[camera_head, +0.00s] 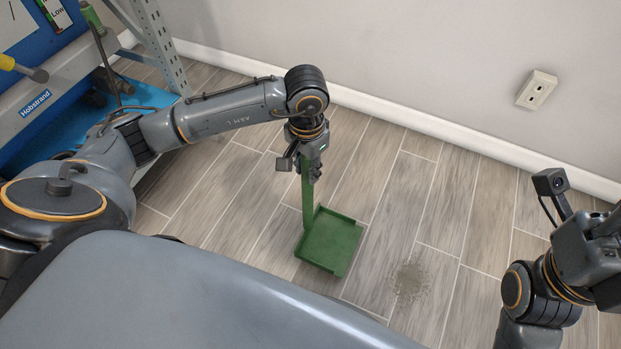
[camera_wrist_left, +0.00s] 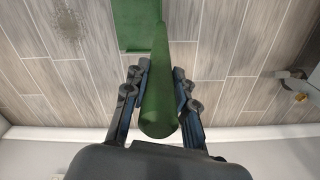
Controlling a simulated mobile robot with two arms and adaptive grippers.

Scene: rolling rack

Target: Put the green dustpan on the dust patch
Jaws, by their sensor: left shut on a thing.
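The green dustpan (camera_head: 330,241) hangs upright below my left gripper (camera_head: 307,172), which is shut on its handle. In the left wrist view the green handle (camera_wrist_left: 161,90) runs between the fingers of my left gripper (camera_wrist_left: 160,92), with part of the pan (camera_wrist_left: 132,22) beyond it. Whether the pan touches the floor I cannot tell. The dust patch (camera_head: 410,281) is a brownish speckled spot on the floor, right of and nearer than the pan, apart from it. It also shows in the left wrist view (camera_wrist_left: 66,18). My right arm shows at the right edge, but its fingers are out of view.
A rolling rack (camera_head: 62,72) with blue panels stands at the upper left. A wall with a socket (camera_head: 537,89) and a white baseboard (camera_head: 448,130) runs along the back. The wood-look floor around the dust patch is clear.

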